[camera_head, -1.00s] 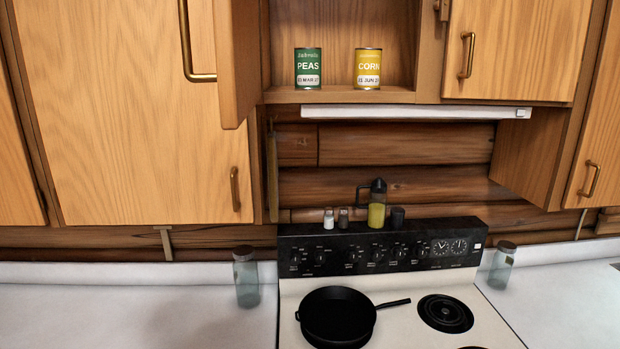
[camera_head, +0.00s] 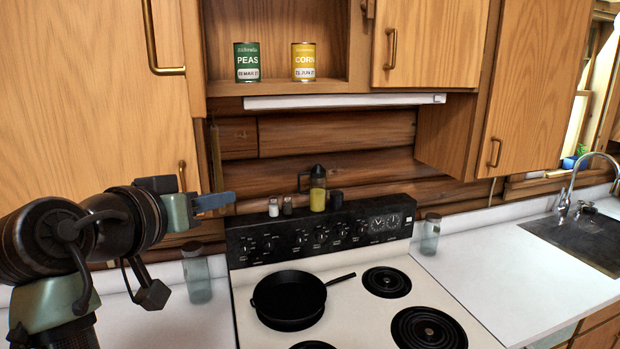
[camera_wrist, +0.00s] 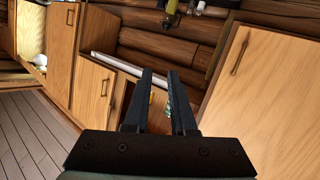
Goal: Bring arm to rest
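My gripper (camera_head: 213,202) is at the left of the head view, held up in the air in front of the cabinets and pointing right. It looks clear of the stove and counter. In the wrist view my gripper (camera_wrist: 160,76) shows two dark fingers with a gap between them. It is open, and nothing is held between the fingers. The wrist view is turned over and shows cabinets beyond the fingers.
A frying pan (camera_head: 289,299) sits on the stove (camera_head: 365,326). A peas can (camera_head: 247,62) and a corn can (camera_head: 303,61) stand in the open cupboard. Glass jars (camera_head: 197,273) (camera_head: 430,234) flank the stove. A sink (camera_head: 585,240) is at right. The right counter (camera_head: 490,285) has free room.

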